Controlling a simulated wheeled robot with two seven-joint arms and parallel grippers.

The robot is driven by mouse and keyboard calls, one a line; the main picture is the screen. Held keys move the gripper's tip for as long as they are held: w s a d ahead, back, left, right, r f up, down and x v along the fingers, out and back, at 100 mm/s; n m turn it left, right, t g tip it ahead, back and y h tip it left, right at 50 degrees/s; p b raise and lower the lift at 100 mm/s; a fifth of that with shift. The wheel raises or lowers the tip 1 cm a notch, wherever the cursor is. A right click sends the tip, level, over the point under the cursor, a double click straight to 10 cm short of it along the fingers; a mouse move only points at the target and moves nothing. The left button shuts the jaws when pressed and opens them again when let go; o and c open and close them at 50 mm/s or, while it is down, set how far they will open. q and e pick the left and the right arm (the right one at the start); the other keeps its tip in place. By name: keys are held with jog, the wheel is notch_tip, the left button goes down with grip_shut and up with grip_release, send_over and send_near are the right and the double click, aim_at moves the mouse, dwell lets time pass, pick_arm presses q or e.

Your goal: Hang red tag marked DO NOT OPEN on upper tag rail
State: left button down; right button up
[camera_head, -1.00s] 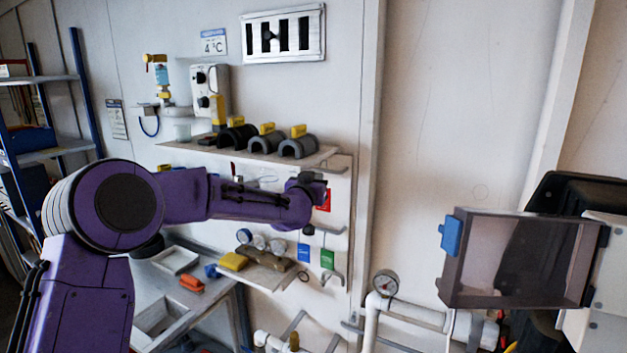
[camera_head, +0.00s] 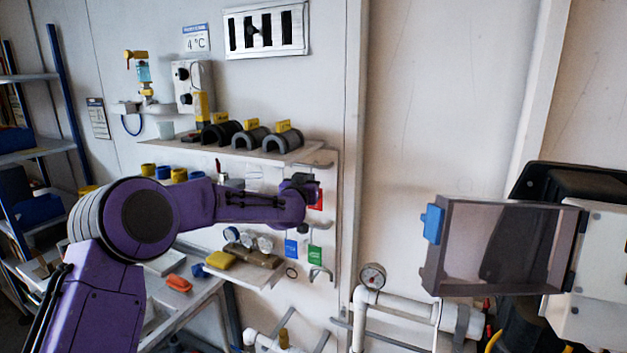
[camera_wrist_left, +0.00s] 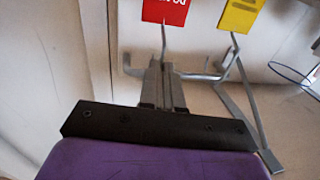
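The red tag (camera_wrist_left: 166,10) shows at the top of the left wrist view, with white lettering partly cut off. A thin wire runs from it to my left gripper's fingertips (camera_wrist_left: 164,80), which look closed together on it. In the head view the red tag (camera_head: 317,199) is a small red patch just right of my left gripper (camera_head: 304,189), near the wall panel. The purple forearm hides part of the panel and its rails. A grey rail (camera_wrist_left: 205,76) with bent arms lies close behind the fingers. My right gripper is not in view.
A yellow tag (camera_wrist_left: 241,14) hangs beside the red one. Blue (camera_head: 291,249) and green (camera_head: 314,258) tags hang lower on the panel. A shelf (camera_head: 250,153) with grey half-shells juts out above the arm. An open box-like door (camera_head: 436,292) stands at the right.

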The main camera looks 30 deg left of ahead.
pick_arm(q)
jog(key=c, duration=1.3)
grip_release()
jog(key=shift+o, duration=0.2)
jog(key=shift+s, duration=0.1)
jog(key=b+v, duration=0.5)
jog(key=v, duration=0.5)
jog(key=shift+s+d, duration=0.2)
jog(key=shift+d, duration=0.05)
